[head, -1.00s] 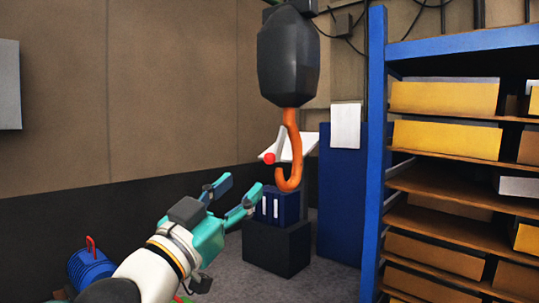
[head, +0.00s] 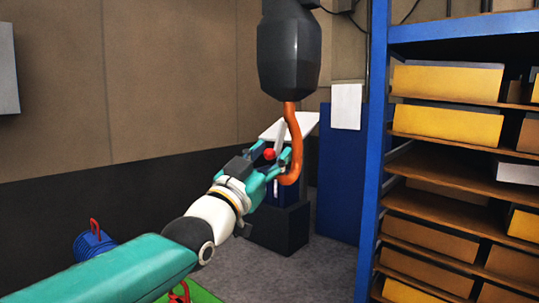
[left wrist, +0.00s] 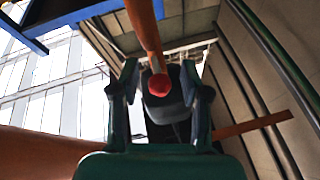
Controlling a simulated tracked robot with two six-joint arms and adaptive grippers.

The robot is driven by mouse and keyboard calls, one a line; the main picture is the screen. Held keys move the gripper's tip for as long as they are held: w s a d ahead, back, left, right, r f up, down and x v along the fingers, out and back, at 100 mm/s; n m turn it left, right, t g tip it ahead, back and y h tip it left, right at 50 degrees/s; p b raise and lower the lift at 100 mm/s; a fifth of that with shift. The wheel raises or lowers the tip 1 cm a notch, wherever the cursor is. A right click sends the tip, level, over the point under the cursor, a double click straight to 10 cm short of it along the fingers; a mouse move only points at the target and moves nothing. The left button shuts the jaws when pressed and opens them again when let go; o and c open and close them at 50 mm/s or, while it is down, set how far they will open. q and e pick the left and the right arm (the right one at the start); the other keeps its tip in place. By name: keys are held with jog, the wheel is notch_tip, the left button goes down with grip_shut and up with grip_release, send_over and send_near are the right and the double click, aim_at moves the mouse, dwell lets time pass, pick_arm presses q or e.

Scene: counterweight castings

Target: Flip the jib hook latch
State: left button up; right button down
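The orange jib hook (head: 296,150) hangs from a dark hook block (head: 289,45). Its pale latch (head: 280,136) slants down to a red knob (head: 269,154) on the left of the hook. My left gripper (head: 271,157) reaches in from the left, its fingers on either side of the knob. In the left wrist view the red knob (left wrist: 159,85) is between the spread fingers of the left gripper (left wrist: 160,80), with gaps on both sides. The orange hook (left wrist: 145,28) rises above it there. The left gripper is open. My right gripper is not in view.
A blue shelf rack (head: 376,130) with yellow and brown boxes stands at the right. A dark pedestal (head: 283,230) stands below the hook. A blue casting with a red handle (head: 93,245) is at the lower left. Grey floor lies between.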

pick_arm(q)
grip_shut()
jog(key=shift+r, duration=0.1)
